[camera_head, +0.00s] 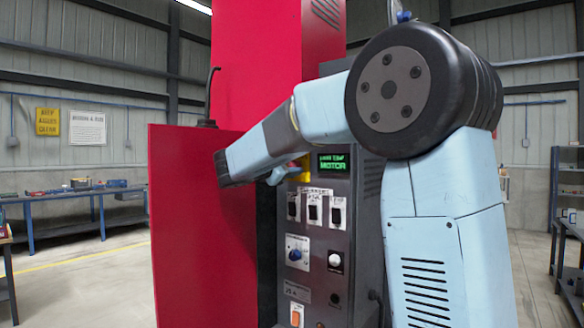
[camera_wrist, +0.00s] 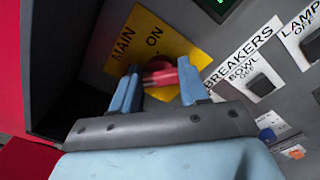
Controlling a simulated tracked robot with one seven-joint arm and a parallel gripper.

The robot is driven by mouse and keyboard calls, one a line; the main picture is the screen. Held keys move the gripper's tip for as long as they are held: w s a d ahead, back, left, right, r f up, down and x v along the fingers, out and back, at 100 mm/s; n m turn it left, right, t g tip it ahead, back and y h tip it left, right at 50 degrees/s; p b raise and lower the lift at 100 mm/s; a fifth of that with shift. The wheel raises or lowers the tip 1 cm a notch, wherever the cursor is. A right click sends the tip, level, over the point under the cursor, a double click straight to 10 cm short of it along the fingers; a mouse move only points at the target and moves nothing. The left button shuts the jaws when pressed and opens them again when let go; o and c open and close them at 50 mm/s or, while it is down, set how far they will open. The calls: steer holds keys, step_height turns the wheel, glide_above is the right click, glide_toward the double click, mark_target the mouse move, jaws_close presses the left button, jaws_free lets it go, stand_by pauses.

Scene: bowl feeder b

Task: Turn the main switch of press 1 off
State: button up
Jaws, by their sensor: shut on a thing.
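The main switch (camera_wrist: 162,77) is a red handle on a yellow plate (camera_wrist: 146,28), marked MAIN and ON, on the grey panel of the press. My gripper (camera_wrist: 159,80) is shut on the red handle in the wrist view, with one light blue finger on each side. In the head view my gripper (camera_head: 287,172) reaches the upper part of the panel and hides most of the switch. Part of the yellow plate (camera_head: 300,178) shows beside it. The lower part of the plate is hidden by my fingers, so any OFF mark is not visible.
A green-lit display reading MOTOR (camera_head: 333,162) is right of the switch. A red panel (camera_head: 200,240) stands left of the control panel.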

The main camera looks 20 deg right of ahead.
steer(key=shift+a+f, duration=0.1)
steer(key=shift+f, duration=0.2)
steer(key=o, duration=0.8)
steer(key=shift+o, duration=1.3)
steer(key=shift+r, duration=0.2)
steer(key=v, duration=1.3)
steer(key=shift+s+a, duration=0.2)
steer(key=shift+a, duration=0.15)
steer(key=shift+f, duration=0.1)
